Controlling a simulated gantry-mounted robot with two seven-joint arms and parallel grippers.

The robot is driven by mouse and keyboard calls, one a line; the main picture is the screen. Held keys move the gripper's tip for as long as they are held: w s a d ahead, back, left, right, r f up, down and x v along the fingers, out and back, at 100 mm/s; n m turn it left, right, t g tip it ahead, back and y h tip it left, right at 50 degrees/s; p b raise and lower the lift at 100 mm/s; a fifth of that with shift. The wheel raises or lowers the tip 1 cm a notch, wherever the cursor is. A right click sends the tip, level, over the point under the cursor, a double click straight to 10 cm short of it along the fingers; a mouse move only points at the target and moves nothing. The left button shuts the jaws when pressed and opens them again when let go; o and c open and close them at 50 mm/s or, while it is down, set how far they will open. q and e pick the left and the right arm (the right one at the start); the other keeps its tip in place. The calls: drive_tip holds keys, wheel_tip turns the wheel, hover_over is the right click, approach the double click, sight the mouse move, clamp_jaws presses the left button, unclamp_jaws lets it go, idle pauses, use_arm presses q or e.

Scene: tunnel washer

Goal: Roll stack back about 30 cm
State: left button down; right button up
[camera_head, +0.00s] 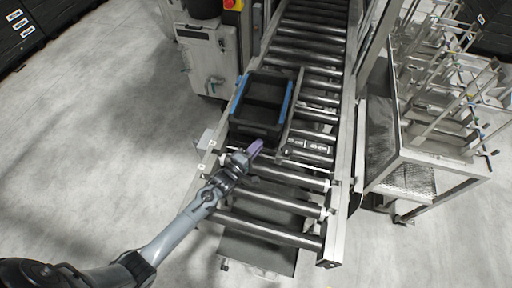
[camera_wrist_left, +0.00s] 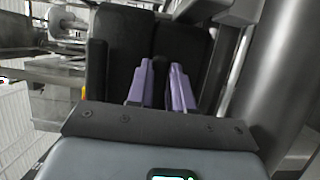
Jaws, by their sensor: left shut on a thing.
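The stack (camera_head: 262,105) is a dark box-like load with a blue strip along each side, resting on the roller conveyor (camera_head: 335,140). My left gripper (camera_head: 255,147) reaches in from the lower left, its purple fingers at the stack's near side. In the left wrist view the two purple fingers (camera_wrist_left: 165,85) stand close together against the dark stack (camera_wrist_left: 150,35). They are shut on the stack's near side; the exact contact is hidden. My right gripper is in neither view.
Rollers continue beyond the stack, and several bare rollers lie on the near side. A metal rail (camera_head: 358,120) edges the conveyor's right. A grey machine cabinet (camera_head: 207,60) stands to the left, and a white rack with a mesh basket (camera_head: 408,175) to the right.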

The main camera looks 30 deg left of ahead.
use_arm(q)
drive_tip(key=c, duration=0.9)
unclamp_jaws()
drive_tip(key=shift+s+a, duration=0.2)
drive_tip(key=shift+s, duration=1.6)
drive_tip(key=shift+s+a, duration=0.2)
drive_tip(key=shift+s, duration=1.55)
drive_tip(key=shift+s+a, duration=0.2)
drive_tip(key=shift+s, duration=1.6)
